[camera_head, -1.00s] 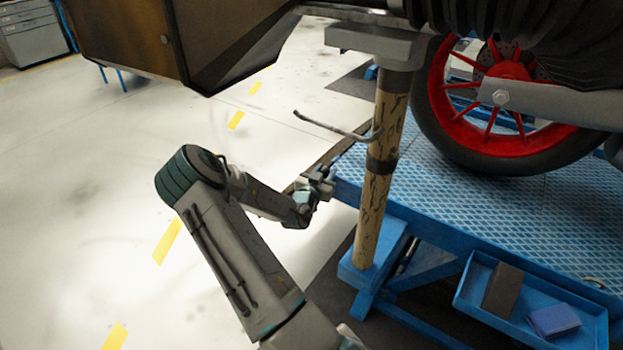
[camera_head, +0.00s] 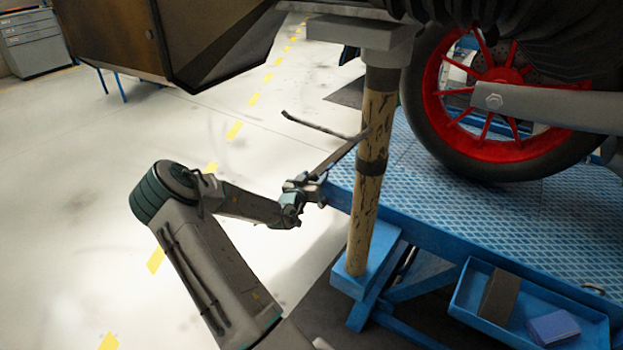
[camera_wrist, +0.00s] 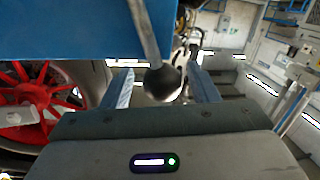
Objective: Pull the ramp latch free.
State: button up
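The ramp latch shows in the wrist view as a thin grey rod with a dark round knob (camera_wrist: 163,83) at its end, in front of a blue panel. My gripper (camera_wrist: 162,92) is open, with one finger on each side of the knob and a visible gap at both sides. How deep the knob sits between the fingers I cannot tell. In the head view my gripper (camera_head: 318,188) is at the near left corner of the blue ramp platform (camera_head: 420,190). The latch cannot be made out there.
A worn post (camera_head: 367,190) stands just right of my gripper, with a bent dark rod (camera_head: 320,128) sticking out above it. A red-spoked wheel (camera_head: 500,75) rests on the platform. A blue tray (camera_head: 470,290) holds two blocks.

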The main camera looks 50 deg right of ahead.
jog(key=shift+a, duration=0.15)
jog(key=v, duration=1.3)
jog(key=shift+a, duration=0.35)
jog(key=shift+s, duration=0.15)
